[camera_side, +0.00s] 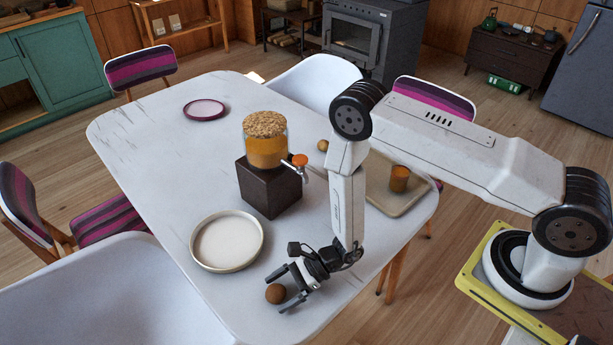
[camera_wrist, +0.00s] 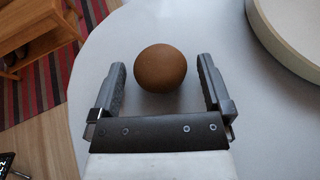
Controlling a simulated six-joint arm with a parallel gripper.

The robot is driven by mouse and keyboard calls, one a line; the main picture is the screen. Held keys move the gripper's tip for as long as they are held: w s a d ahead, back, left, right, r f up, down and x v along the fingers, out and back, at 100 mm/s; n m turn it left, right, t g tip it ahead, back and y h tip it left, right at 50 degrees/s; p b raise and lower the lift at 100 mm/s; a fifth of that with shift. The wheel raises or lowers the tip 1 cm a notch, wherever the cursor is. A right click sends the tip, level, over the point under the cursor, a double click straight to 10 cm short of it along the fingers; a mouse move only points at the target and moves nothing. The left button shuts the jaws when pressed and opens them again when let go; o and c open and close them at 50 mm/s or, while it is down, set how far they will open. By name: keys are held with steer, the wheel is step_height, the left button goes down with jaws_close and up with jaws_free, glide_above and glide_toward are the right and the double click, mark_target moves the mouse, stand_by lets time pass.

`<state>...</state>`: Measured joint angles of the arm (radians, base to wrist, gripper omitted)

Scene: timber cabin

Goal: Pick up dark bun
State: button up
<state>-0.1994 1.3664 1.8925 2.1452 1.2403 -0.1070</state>
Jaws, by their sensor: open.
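The dark bun (camera_side: 276,293) is a small round brown ball on the white table near its front edge. In the wrist view the bun (camera_wrist: 161,68) lies between the tips of my open fingers, with a gap on each side. My gripper (camera_side: 282,288) is low over the table, its fingers spread around the bun. In the wrist view my gripper (camera_wrist: 160,82) holds nothing.
A pale round plate (camera_side: 228,242) lies just beyond my gripper. A drink dispenser (camera_side: 266,150) on a dark block (camera_side: 268,190) stands mid-table. A purple-rimmed plate (camera_side: 205,109) lies far left. The left table surface is clear.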

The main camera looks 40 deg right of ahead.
steer(key=shift+c, duration=0.2)
steer(key=c, duration=1.2)
steer(key=shift+r, duration=0.15)
steer(key=shift+r, duration=0.7)
steer(key=s+d+r, duration=0.6)
steer(key=s+r, duration=0.5)
steer(key=s, duration=0.1)
steer(key=shift+s+r, duration=0.2)
steer(key=shift+s, duration=0.15)
